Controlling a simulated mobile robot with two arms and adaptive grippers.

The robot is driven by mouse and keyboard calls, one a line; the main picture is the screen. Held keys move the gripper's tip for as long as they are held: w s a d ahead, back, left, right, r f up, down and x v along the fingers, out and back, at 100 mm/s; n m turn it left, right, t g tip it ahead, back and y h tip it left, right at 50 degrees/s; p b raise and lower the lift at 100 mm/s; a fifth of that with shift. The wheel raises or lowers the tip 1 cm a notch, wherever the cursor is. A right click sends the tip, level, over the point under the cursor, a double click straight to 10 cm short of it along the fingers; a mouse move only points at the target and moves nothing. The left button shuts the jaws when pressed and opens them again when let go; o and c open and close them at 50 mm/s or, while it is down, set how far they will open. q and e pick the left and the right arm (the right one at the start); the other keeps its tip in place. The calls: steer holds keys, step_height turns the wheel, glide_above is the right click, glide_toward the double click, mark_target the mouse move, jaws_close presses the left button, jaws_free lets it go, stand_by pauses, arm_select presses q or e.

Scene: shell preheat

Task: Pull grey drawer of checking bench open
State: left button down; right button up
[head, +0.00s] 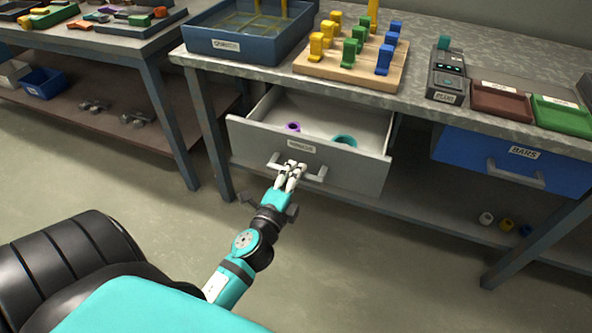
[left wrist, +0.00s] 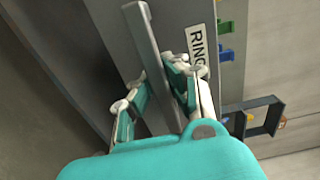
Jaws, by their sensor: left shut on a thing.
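The grey drawer (head: 352,170) of the checking bench (head: 415,108) is pulled partly open, in the middle of the head view. Inside it lie a purple ring (head: 292,127) and a teal ring (head: 345,140). My left gripper (head: 291,168) is shut on the drawer's bar handle (head: 318,175). In the left wrist view the handle (left wrist: 145,38) runs between the fingers of my left gripper (left wrist: 158,88), and a label starting with RING (left wrist: 196,52) shows on the drawer front. My right gripper is not in view.
A blue drawer (head: 465,160) labelled BARS is shut at the right. On the bench stand a blue-grey box (head: 235,45), a wooden peg board (head: 345,72), a dark device (head: 446,75), and brown (head: 500,98) and green trays (head: 560,115). Floor in front is clear.

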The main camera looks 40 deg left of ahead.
arm_select(q)
steer(key=shift+s, duration=0.2)
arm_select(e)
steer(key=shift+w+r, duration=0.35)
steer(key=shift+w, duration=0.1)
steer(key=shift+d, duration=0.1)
arm_select(q)
steer(key=c, duration=1.3)
jaws_free()
steer(key=shift+c, duration=0.2)
steer(key=shift+o, duration=0.3)
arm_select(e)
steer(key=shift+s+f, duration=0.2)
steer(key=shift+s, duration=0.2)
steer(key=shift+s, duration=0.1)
